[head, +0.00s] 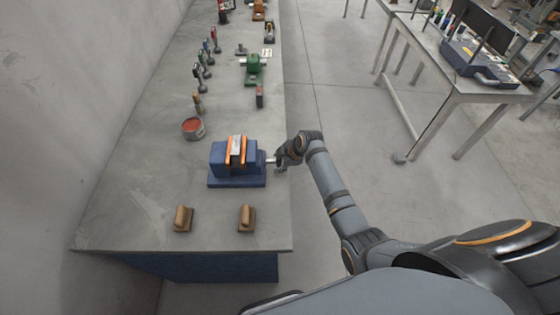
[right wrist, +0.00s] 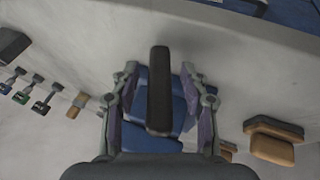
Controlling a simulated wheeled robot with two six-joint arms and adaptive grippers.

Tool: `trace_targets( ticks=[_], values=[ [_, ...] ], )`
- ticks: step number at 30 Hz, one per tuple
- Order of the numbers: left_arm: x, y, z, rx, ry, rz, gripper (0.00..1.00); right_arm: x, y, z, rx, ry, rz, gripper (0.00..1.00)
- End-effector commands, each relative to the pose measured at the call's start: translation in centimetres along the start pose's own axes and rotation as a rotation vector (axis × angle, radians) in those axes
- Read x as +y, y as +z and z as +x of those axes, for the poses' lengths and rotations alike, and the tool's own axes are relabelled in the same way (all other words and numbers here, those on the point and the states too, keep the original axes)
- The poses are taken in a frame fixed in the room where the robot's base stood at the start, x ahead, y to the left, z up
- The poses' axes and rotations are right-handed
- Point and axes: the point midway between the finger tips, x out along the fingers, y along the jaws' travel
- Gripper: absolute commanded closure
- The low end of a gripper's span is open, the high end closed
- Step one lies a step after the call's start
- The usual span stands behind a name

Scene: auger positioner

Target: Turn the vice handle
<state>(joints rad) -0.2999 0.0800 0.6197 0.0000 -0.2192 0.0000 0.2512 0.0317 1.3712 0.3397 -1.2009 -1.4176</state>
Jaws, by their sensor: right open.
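The vice (head: 236,164) is a blue block with orange-edged jaws, standing near the right edge of the grey bench. A short light shaft (head: 270,160) sticks out of its right side. My right gripper (head: 281,161) is at the end of that shaft, just past the bench edge. In the right wrist view my right gripper (right wrist: 161,100) is open, a finger on each side. A dark upright bar (right wrist: 158,92), which looks like the vice handle, stands between the fingers with gaps on both sides. The blue vice body (right wrist: 178,105) shows behind it. My left gripper is out of view.
Two wooden brushes (head: 183,219) (head: 246,218) lie on the bench in front of the vice. A can with red contents (head: 193,128), a row of tools (head: 205,60) and a green vice (head: 253,69) stand farther back.

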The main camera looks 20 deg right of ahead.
Motion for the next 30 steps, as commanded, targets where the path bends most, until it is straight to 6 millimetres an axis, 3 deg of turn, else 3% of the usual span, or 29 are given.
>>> trace_targets(
  ticks=[5, 12, 18, 30],
  values=[
    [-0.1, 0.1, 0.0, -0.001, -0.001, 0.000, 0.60, 0.1, 0.1, -1.7, 0.000, 0.004, -0.001, 0.55],
    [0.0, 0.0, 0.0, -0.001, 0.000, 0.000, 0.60, 0.1, 0.1, -7.6, -0.002, 0.004, -0.002, 0.55],
    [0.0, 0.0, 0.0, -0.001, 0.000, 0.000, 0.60, 0.0, 0.1, -11.0, -0.002, 0.001, 0.000, 0.55],
    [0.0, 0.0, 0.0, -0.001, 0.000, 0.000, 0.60, 0.0, 0.0, -11.9, -0.001, -0.001, 0.001, 0.55]
  ],
)
